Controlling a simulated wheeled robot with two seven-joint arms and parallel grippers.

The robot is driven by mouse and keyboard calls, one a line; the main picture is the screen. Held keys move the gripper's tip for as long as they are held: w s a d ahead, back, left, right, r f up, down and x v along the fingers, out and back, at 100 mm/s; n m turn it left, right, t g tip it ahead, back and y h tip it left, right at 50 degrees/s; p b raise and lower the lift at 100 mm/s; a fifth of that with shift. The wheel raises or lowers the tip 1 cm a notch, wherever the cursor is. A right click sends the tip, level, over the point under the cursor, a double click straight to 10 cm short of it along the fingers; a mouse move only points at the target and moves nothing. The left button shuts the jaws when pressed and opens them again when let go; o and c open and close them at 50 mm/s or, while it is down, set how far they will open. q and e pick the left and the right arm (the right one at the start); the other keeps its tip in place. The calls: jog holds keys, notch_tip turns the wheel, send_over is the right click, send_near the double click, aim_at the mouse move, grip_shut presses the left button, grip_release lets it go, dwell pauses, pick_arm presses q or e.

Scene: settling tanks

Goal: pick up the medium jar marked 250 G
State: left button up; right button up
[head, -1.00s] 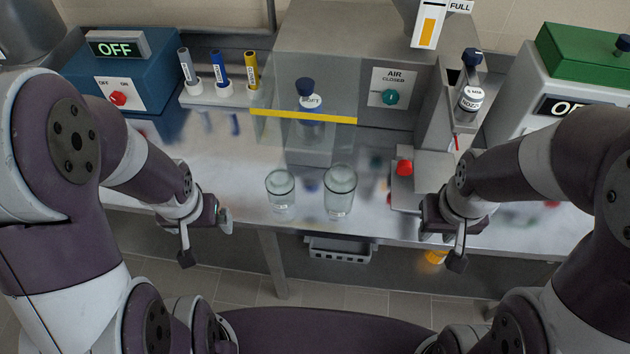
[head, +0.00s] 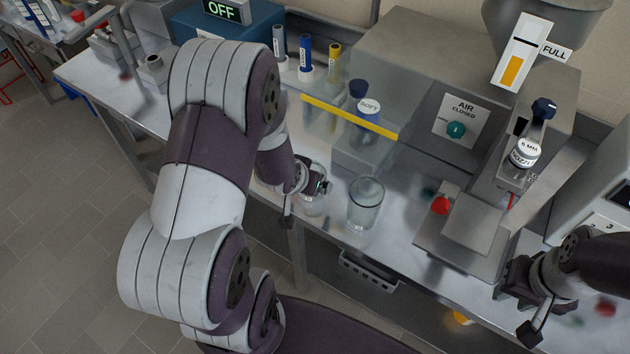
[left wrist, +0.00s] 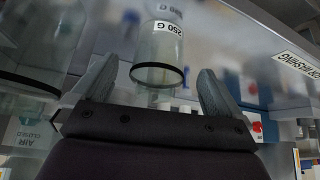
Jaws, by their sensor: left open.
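The medium jar marked 250 G (left wrist: 162,52) is clear glass. In the left wrist view it stands between the spread fingers of my open left gripper (left wrist: 158,85), with a visible gap on each side. Its label appears upside down there. In the head view my left gripper (head: 320,188) covers most of this jar, and only its lower part (head: 311,206) shows. A larger clear jar (head: 366,204) stands just to the right; it also shows at the left of the left wrist view (left wrist: 35,50). My right gripper (head: 518,288) is at the lower right; its fingers are unclear.
Behind the jars is a clear guard with a yellow strip (head: 350,117), with a blue-capped SOFT bottle (head: 367,112) at it. A grey fixture with a red knob (head: 440,205) stands to the right. The bench front edge runs close by the jars.

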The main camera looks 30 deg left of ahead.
pick_arm(q)
jog(key=x, duration=0.4)
jog(key=shift+w+f, duration=0.3)
jog(key=shift+w, duration=0.05)
jog(key=shift+s+d+r, duration=0.1)
jog(key=c, duration=1.1)
